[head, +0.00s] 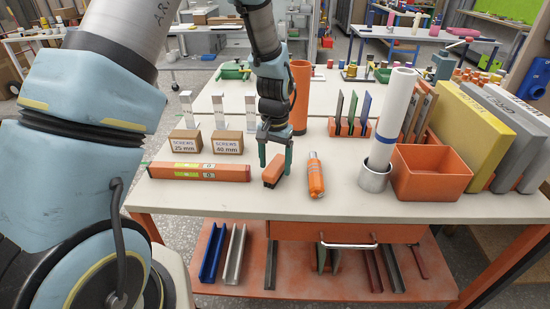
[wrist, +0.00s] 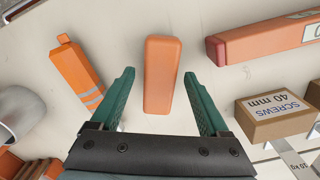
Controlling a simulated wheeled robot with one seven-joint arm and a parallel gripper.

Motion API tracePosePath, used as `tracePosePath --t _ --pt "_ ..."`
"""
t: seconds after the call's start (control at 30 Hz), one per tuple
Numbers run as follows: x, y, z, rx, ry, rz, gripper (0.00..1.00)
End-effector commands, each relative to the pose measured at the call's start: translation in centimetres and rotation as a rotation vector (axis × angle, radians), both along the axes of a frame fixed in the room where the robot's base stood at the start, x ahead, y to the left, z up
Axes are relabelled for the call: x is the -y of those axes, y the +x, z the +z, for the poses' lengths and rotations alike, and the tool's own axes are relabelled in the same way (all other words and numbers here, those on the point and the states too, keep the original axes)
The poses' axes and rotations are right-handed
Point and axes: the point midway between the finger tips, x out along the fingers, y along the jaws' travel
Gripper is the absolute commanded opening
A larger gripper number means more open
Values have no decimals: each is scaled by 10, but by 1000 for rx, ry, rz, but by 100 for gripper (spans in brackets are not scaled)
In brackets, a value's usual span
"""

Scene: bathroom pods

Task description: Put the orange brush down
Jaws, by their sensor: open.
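The orange brush (head: 271,174) is a small rounded orange block lying on the light worktop (head: 350,207). In the wrist view the brush (wrist: 163,72) shows its long smooth top between the two green fingers. My gripper (head: 275,165) is open, pointing down over the brush. In the wrist view the gripper (wrist: 159,74) has a clear gap between each finger and the brush's sides. Bristles are not visible.
An orange spirit level (head: 198,172) lies left of the brush, with screw boxes (head: 227,142) behind it. An orange bottle (head: 315,176) lies to the right. Farther right stand a metal cup (head: 374,178) holding a white roll and an orange bin (head: 430,175).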

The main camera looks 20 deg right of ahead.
Motion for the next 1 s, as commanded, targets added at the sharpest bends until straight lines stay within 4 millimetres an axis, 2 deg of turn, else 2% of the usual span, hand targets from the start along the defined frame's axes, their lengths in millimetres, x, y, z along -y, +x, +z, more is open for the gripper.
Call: tracePosePath --t 0.17,0.5,0.63,0.8,1.0 --pt "1 1 15 3 -4 0 79" --pt "1 1 82 5 -5 0 79" --pt "1 1 104 3 -4 0 79" --pt "0 1 119 1 -1 0 79" --pt "-2 1 123 0 0 3 79"
